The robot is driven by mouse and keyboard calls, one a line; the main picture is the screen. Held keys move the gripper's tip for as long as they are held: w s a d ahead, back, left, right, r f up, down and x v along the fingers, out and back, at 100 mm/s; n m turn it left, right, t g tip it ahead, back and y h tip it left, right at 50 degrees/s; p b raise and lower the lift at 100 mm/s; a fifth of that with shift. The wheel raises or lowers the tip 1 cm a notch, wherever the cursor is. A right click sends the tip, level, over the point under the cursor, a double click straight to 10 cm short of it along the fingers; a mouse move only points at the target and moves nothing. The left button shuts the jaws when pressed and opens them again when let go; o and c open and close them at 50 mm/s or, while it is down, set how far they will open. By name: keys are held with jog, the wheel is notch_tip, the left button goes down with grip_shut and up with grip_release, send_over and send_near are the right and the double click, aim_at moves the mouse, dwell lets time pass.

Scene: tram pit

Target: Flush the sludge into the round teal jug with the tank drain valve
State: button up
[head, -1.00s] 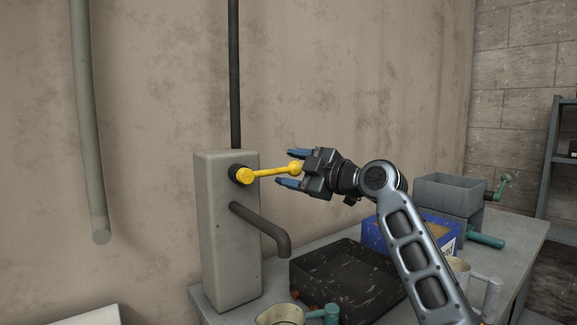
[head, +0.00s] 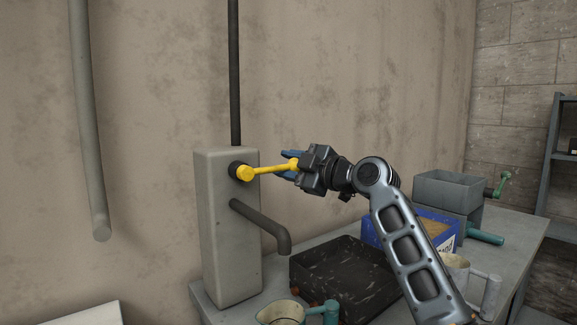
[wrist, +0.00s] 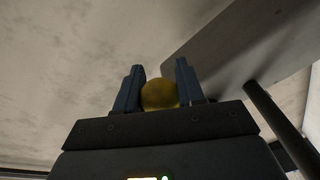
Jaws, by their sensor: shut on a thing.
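The tank drain valve has a yellow lever (head: 266,170) on a grey upright tank block (head: 228,225). The lever points right, tilted slightly up toward its knob. A dark spout (head: 268,229) curves down below it. My gripper (head: 290,166) is shut on the lever's knob. In the wrist view the yellow knob (wrist: 159,94) sits between the two blue fingers. A round jug (head: 283,313) with a teal handle stands at the bottom edge, partly cut off by the frame. It is in front of the spout, and I cannot tell whether it is under the outlet.
A black tray (head: 335,278) lies on the bench right of the spout. A blue box (head: 447,232), a pale jug (head: 455,270) and a grey bin with a green crank (head: 447,190) stand further right. A pipe (head: 90,130) hangs on the left wall.

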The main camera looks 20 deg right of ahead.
grip_shut()
jog(key=shift+b, duration=0.3)
jog(key=shift+a+r+n+b, duration=0.1)
jog(key=shift+r+n+b, duration=1.05)
jog(key=shift+b, duration=0.4)
jog(key=o, duration=1)
grip_release()
jog(key=shift+s, duration=0.1)
jog(key=shift+b+v, duration=0.55)
jog(key=shift+v, duration=3.3)
